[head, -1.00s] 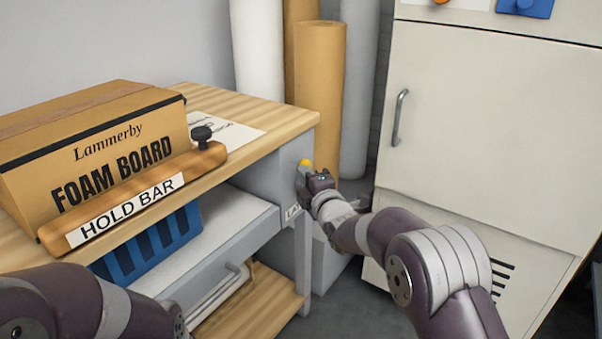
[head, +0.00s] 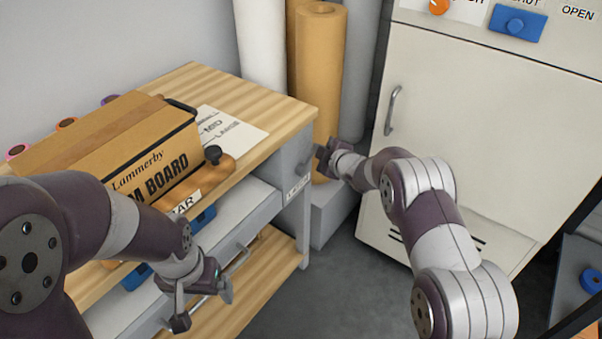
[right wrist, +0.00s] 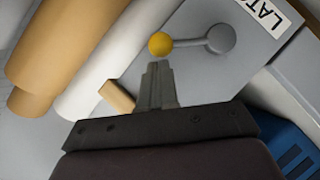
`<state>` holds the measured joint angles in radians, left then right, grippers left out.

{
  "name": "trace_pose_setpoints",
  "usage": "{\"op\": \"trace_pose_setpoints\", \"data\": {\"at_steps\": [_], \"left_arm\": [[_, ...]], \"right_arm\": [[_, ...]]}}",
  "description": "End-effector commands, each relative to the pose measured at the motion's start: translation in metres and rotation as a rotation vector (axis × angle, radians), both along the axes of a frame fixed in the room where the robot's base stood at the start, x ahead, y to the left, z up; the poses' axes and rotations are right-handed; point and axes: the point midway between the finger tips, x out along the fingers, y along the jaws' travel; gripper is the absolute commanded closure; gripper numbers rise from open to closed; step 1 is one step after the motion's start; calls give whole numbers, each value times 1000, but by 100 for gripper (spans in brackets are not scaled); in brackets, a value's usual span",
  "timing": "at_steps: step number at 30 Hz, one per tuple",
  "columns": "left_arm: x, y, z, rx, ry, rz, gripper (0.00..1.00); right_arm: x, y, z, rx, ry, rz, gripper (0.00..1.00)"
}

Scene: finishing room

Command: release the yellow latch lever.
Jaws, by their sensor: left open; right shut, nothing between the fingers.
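The yellow latch lever shows in the right wrist view: a yellow ball knob (right wrist: 160,44) on a short grey arm from a round grey pivot (right wrist: 221,39), on a grey panel by a label (right wrist: 262,15) reading "LAT". My right gripper (right wrist: 157,68) is shut and empty, its tips just below the knob in that view; I cannot tell whether they touch it. In the head view my right gripper (head: 325,155) is beside the bench's right end, and the knob is not visible there. My left gripper (head: 203,304) is open and empty in front of the bench.
A foam board box (head: 110,150) and the hold bar (head: 212,170) with its black knob are on the wooden bench top (head: 240,90). Tall rolls (head: 320,70) stand behind the bench end. A cream cabinet (head: 470,130) is at right. Grey floor (head: 350,270) shows between.

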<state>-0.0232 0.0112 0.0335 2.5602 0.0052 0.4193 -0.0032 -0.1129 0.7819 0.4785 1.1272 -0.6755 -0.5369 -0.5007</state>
Motion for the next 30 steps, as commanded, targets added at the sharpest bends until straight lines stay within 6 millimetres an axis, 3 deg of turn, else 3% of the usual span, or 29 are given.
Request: {"op": "trace_pose_setpoints", "data": {"at_steps": [26, 30], "left_arm": [[0, 0, 0, 0, -1, 0, 7], [0, 0, 5, 0, -1, 0, 7]], "right_arm": [[5, -5, -2, -2, -3, -3, 100], [5, -2, 6, -1, -4, -2, 100]]}}
